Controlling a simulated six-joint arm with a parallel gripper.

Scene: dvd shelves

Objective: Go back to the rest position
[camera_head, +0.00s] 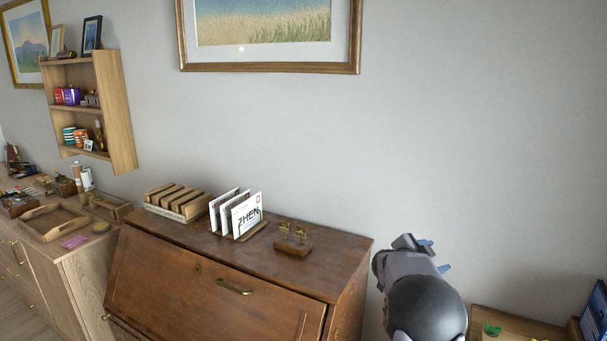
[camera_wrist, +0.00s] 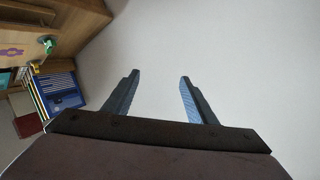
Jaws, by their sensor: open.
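My gripper (camera_wrist: 157,90) is open in the wrist view, its two blue-grey fingers apart with only the plain pale wall between them. It holds nothing. In the head view, my gripper (camera_head: 430,254) is at the lower right, raised just right of the wooden desk (camera_head: 340,262) and in front of the wall. My dark rounded wrist hides part of what lies behind it there.
The desk bears a white letter rack (camera_head: 238,212), a wooden slotted box (camera_head: 178,202) and a small brass-topped stand (camera_head: 292,240). A low wooden surface (camera_head: 515,325) with a blue case (camera_head: 596,315) lies at lower right. The wall area above the gripper is clear.

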